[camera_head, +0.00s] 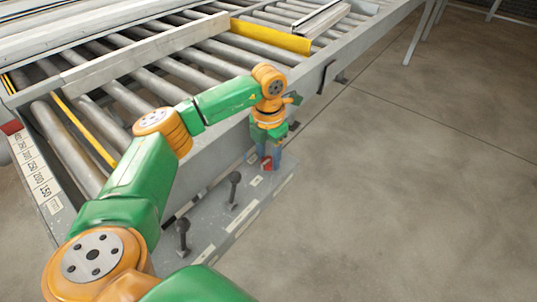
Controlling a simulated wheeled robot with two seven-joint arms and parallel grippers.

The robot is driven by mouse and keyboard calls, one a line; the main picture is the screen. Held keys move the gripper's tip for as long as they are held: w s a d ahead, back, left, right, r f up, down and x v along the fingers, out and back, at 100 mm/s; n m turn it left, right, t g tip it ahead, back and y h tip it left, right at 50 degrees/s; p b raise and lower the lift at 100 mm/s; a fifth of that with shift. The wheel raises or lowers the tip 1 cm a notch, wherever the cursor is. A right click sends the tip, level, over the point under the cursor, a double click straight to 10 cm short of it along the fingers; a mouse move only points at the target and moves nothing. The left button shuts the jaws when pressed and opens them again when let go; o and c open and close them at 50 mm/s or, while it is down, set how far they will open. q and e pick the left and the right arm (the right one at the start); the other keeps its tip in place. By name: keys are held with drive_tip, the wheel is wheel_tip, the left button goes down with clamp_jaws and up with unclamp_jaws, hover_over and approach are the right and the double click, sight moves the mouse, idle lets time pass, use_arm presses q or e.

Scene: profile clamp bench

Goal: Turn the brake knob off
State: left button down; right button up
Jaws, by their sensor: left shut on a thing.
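A small red knob (267,163) stands on the grey side plate of the bench; I take it to be the brake knob. My left gripper (271,155) points down over it and is shut on it, with its fingers around the red part. The fingers hide much of the knob, so its turned position cannot be read. My right gripper is not in view.
Two dark upright levers (234,187) and (183,236) stand on the labelled side plate (217,232) nearer to me. The roller bench (120,95) with a yellow bar (270,36) lies behind. The floor (420,190) at right is clear.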

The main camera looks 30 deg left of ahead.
sight(268, 160)
use_arm(q)
drive_tip(key=shift+n, duration=0.5)
drive_tip(key=shift+c, duration=1.7)
unclamp_jaws()
drive_tip(key=shift+r, duration=0.35)
wheel_tip(268, 160, up, 6)
drive_tip(key=shift+r+b, duration=0.2)
drive_tip(key=shift+b, duration=0.45)
drive_tip(key=shift+f, duration=0.1)
